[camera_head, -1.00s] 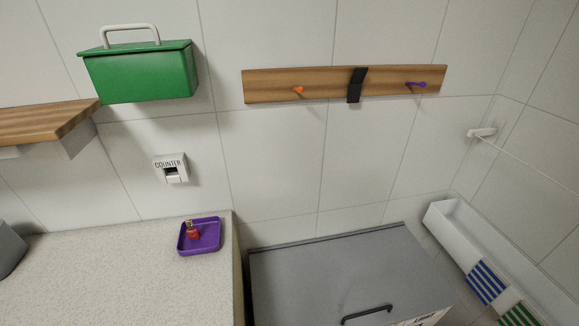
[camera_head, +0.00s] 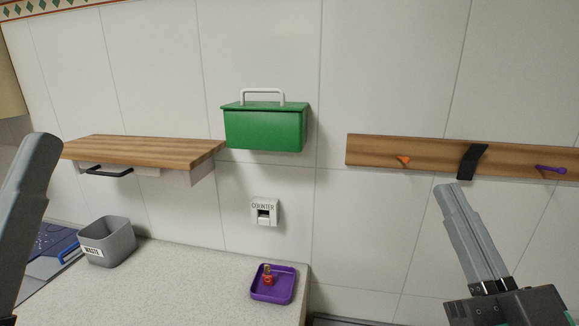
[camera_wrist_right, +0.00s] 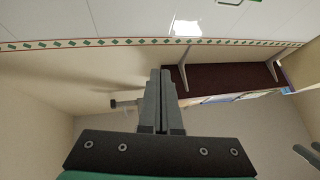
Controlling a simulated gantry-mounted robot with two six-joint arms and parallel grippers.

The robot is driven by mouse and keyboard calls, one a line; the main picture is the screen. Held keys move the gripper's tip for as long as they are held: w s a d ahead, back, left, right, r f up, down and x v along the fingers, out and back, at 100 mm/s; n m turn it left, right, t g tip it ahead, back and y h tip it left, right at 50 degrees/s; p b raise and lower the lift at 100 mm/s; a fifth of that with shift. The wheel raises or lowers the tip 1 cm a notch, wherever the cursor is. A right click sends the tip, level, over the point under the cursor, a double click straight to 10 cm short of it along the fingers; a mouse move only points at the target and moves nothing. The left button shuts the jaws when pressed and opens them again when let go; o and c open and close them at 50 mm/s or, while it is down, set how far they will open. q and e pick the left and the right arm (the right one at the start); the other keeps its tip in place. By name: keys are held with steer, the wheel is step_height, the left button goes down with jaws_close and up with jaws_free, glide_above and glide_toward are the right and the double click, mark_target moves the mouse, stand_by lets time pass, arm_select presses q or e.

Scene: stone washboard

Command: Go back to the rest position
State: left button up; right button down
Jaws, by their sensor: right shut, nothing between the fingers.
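My right gripper (camera_head: 447,188) is raised at the lower right of the head view. Its two grey fingers are together with nothing between them, and their tips show just below the wooden peg rail (camera_head: 430,155). In the right wrist view the shut fingers (camera_wrist_right: 160,75) point up the picture, with no object at the tips. Part of my left gripper (camera_head: 35,145) shows as a grey finger at the left edge of the head view. The rest of it is cut off, so its opening does not show.
A wooden shelf (camera_head: 145,150), a green lidded box (camera_head: 264,130) and a counter device (camera_head: 264,212) are on the tiled wall. A grey waste bin (camera_head: 107,242) and a purple tray (camera_head: 273,295) with a small red bottle (camera_head: 267,278) stand on the counter (camera_head: 190,285).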

steer(key=s+r+t, duration=0.3)
steer(key=s+r, duration=0.5)
step_height(320, 180, up, 33)
steer(key=m+p, duration=0.1)
steer(key=p, duration=3.2)
steer(key=shift+s+d+r+m+h+p, duration=0.2)
steer(key=shift+s+m+h+p, duration=0.1)
steer(key=shift+h+p, duration=0.1)
